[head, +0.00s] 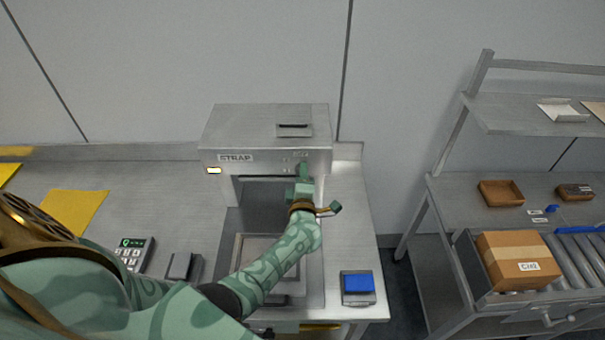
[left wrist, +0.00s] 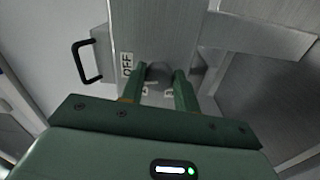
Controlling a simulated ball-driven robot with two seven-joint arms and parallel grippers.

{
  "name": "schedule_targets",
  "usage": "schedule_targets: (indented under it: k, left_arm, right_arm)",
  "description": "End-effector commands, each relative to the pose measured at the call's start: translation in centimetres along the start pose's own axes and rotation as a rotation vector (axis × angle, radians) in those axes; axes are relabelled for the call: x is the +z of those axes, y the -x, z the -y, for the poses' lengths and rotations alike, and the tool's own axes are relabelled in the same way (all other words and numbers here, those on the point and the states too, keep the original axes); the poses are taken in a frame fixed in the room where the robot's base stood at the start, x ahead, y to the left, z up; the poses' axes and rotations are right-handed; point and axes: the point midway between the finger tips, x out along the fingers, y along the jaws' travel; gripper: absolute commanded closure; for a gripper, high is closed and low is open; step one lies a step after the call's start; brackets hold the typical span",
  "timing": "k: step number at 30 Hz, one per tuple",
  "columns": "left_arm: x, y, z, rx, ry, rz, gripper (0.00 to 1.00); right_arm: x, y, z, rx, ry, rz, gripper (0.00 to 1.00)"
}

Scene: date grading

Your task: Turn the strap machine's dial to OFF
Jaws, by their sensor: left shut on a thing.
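The strap machine (head: 265,122) is a grey metal box with a STRAP label, standing on the bench against the wall. My left gripper (head: 303,171) is at the right part of its front face. In the left wrist view, my left gripper (left wrist: 161,73) is shut on the round grey dial (left wrist: 158,71), a finger on each side. An OFF label (left wrist: 127,64) is beside the dial; other small marks near the fingers are partly hidden. I cannot tell which mark the dial points to. My right gripper does not show.
A black handle (left wrist: 84,62) sticks out beside the machine in the left wrist view. A blue-topped block (head: 357,283) and a keypad (head: 131,254) are on the bench. A roller stand with a cardboard box (head: 515,260) is at the right, across a floor gap.

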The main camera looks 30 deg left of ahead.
Motion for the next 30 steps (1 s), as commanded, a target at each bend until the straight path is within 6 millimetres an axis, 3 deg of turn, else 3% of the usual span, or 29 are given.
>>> schedule_targets:
  k: [12,29,30]
  left_arm:
    - [0.06,0.10,0.23,-0.004,-0.191,0.002,0.92]
    - [0.05,0.11,0.33,-0.004,-0.221,0.003,0.92]
    - [0.04,0.11,0.33,-0.004,-0.221,0.003,0.61]
  right_arm:
    - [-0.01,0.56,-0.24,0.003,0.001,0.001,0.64]
    - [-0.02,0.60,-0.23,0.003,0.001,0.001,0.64]
    - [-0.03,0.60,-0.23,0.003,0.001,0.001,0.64]
